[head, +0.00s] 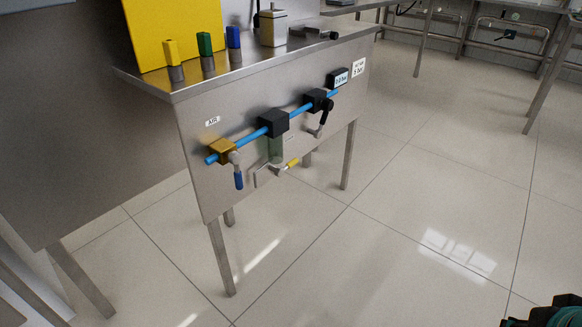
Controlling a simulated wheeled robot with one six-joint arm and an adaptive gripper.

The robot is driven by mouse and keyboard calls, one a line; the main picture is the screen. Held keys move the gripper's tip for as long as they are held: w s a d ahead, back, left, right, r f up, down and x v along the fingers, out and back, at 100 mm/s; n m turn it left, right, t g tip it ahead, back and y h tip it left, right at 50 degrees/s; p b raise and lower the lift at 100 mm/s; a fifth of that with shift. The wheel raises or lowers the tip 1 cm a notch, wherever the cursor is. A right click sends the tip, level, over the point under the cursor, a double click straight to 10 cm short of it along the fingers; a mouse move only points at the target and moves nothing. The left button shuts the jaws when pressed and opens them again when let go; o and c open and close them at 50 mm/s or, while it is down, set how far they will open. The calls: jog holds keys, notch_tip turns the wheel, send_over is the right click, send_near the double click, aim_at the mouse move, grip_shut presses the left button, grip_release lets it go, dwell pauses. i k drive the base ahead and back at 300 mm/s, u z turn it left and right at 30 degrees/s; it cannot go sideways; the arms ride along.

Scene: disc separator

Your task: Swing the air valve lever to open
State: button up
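The air valve has a brass body (222,150) on a blue pipe (245,139) along the front panel of a steel bench. Its lever (238,178) has a blue grip and hangs almost straight down, across the pipe. A small label (212,121) reading "AIR" is above the valve. Nothing touches the lever. A dark and teal part shows in the lower right corner, probably of my arm, well apart from the bench. My gripper's fingers are not visible.
Right of the valve are a black block (273,123) with a greenish bowl (275,149), a yellow-tipped lever (292,164), a black fitting (318,100) and a display (341,78). Colored blocks stand on the bench top (225,68). The tiled floor (400,220) in front is clear.

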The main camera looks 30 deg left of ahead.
aim_at(235, 158)
jog(key=u, duration=0.1)
jog(key=i, duration=0.5)
jog(key=u, duration=0.9)
jog(key=k, duration=0.2)
jog(key=u, duration=0.05)
